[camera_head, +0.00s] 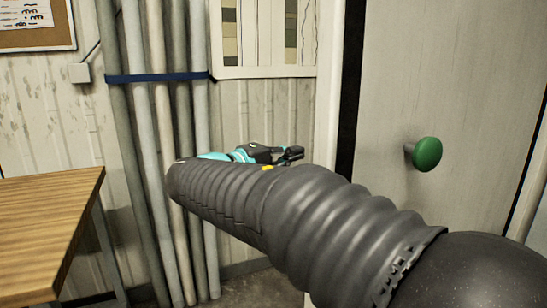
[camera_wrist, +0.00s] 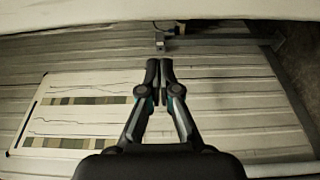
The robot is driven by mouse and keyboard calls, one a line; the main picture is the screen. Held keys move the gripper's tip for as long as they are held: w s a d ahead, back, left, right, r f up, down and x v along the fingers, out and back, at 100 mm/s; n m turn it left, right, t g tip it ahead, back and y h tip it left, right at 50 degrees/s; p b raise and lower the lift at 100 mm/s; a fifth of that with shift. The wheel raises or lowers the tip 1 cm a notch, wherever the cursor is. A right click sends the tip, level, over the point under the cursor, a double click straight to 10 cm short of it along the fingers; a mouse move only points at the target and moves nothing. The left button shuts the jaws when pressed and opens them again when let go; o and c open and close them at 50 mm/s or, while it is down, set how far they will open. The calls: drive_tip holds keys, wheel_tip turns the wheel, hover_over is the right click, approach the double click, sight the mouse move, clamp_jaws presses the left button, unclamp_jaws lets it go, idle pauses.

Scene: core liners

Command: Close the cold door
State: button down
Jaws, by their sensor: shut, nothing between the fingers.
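The pale grey cold door (camera_head: 455,60) fills the right of the head view, with a round green knob (camera_head: 427,154) on its face. A black strip and a pale upright edge run along its left side. I cannot tell how far the door stands open. My gripper (camera_head: 294,153) is left of that pale edge, in front of the wall, partly hidden by my arm. In the wrist view my gripper (camera_wrist: 160,66) has its fingertips together with nothing between them. A pale band crosses the top of that view; I cannot tell whether it is the door.
A wooden table (camera_head: 50,205) stands at the left. Several upright pipes (camera_head: 160,130) with a blue strap stand against the ribbed wall. A framed chart board (camera_head: 265,72) hangs behind my gripper; it also shows in the wrist view (camera_wrist: 75,85). A cork board (camera_head: 38,40) hangs upper left.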

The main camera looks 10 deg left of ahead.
drive_tip(key=shift+s+d, duration=0.6)
drive_tip(key=shift+s, duration=0.2)
drive_tip(key=shift+s+d, duration=0.6)
drive_tip(key=shift+s, duration=0.15)
drive_tip(key=shift+s, duration=0.15)
